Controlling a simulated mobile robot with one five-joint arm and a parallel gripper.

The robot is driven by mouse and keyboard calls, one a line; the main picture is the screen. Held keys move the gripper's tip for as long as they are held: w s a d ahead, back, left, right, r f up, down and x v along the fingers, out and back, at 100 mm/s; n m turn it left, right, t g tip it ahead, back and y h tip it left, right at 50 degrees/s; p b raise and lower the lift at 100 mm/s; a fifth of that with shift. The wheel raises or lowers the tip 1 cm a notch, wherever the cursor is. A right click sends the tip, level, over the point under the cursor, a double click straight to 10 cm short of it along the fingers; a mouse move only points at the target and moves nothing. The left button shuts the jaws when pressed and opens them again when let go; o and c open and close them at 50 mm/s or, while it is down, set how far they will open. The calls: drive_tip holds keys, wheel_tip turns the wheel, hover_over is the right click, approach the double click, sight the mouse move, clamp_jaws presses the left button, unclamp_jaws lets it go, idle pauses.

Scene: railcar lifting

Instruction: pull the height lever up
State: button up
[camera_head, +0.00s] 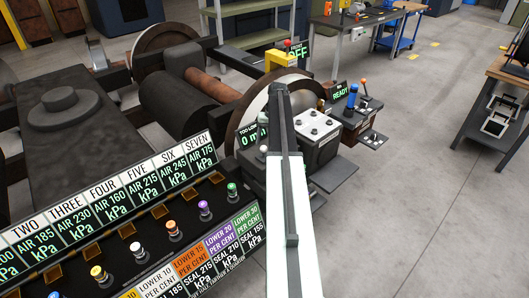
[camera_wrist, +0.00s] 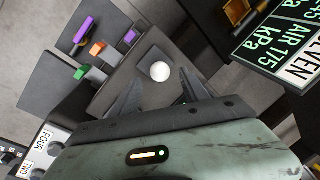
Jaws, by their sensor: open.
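A white ball knob (camera_wrist: 160,71), which appears to be the height lever's end, stands over a dark grey plate in the wrist view. A pale knob (camera_head: 263,150) also shows in the head view, below the "0 m" display (camera_head: 254,135) marked "TOO LOW" and beside my arm; I cannot tell whether it is the same one. My gripper (camera_wrist: 160,86) is open and empty, its two dark fingers spread on either side of and short of the white knob. The lever's shaft is not clearly visible. In the head view my arm hides the gripper.
A sloped panel (camera_head: 112,228) with several coloured knobs and "kPa" labels lies at lower left. Blue (camera_head: 352,97) and orange (camera_head: 363,83) handles stand to the right of my arm. Purple (camera_wrist: 83,30), orange (camera_wrist: 97,47) and green (camera_wrist: 80,72) pieces lie near the plate.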

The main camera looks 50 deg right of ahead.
sight(264, 146)
drive_tip(key=f+b, duration=0.2)
drive_tip(key=f, duration=0.1)
drive_tip(key=f+b, duration=0.2)
drive_tip(key=shift+w+a+f, duration=0.2)
drive_tip(key=shift+w+a, duration=0.1)
drive_tip(key=shift+a, duration=0.1)
drive_tip(key=shift+r, duration=0.1)
drive_tip(key=shift+c, duration=0.3)
clamp_jaws()
drive_tip(key=shift+r, duration=0.1)
idle(0.5)
